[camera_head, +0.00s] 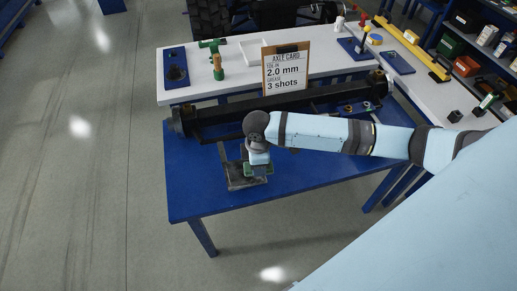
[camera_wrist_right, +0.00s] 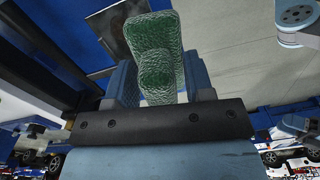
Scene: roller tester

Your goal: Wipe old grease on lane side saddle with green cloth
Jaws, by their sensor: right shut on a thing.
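My right gripper (camera_head: 257,170) is shut on the green cloth (camera_head: 249,169), low over the near left part of the blue table. In the right wrist view the bunched, mesh-patterned cloth (camera_wrist_right: 148,38) sticks out between the fingers. Below the gripper is a dark grey plate (camera_head: 236,183) on the table. It shows beside the cloth in the right wrist view (camera_wrist_right: 104,30). I cannot tell if the cloth touches it. A long dark axle beam (camera_head: 235,112) lies across the table behind the gripper. I cannot pick out the lane side saddle or grease surely. My left gripper is not in view.
An axle card (camera_head: 286,71) reading 2.0 mm and 3 shots stands behind the beam. The white bench (camera_head: 230,88) holds a green tool (camera_head: 217,66), a blue tray (camera_head: 176,75) and a shallow white tray (camera_head: 252,50). The blue table's front (camera_head: 290,180) is clear.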

